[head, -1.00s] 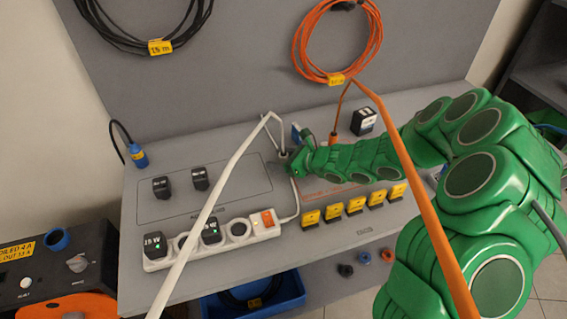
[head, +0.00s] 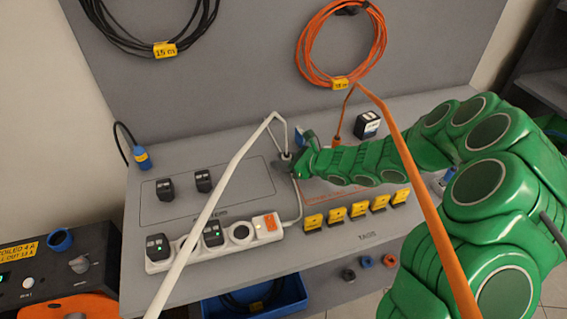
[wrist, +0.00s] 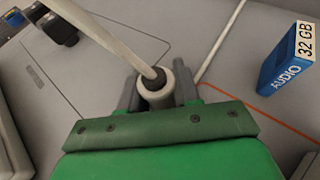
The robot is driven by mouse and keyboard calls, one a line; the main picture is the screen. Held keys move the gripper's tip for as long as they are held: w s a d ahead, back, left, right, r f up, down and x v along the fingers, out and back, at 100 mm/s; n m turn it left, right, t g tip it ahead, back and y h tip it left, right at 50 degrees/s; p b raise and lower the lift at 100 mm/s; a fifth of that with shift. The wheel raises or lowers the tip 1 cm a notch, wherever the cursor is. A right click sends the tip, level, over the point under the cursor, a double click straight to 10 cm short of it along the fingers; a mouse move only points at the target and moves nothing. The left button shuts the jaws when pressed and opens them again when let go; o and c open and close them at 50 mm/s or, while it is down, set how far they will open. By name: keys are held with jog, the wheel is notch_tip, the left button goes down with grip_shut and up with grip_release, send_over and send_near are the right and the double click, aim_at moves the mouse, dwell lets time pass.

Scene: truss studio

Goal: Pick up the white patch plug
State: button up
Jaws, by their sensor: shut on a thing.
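The white patch plug (wrist: 156,92) stands upright between the two grey fingers of my gripper (wrist: 157,86), which is shut on it. A white cable leaves the top of the plug through a dark collar. In the head view the plug (head: 285,156) is at the back middle of the grey bench, at the tip of my green arm. My gripper (head: 283,165) partly hides it there. I cannot tell whether the plug's lower end is clear of the bench.
A blue card marked AUDIO 32 GB (wrist: 287,62) stands right of the gripper. An orange plug (head: 333,141) and a black block (head: 367,125) are further right. A white power strip (head: 213,242) with adapters lies in front. Yellow-topped clips (head: 357,209) stand in a row at right.

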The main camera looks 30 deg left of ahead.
notch_tip(320, 180, up, 2)
jog(key=shift+r, duration=0.2)
jog(key=s+d+r, duration=0.9)
jog(key=s+r, duration=0.1)
jog(key=shift+s, duration=0.3)
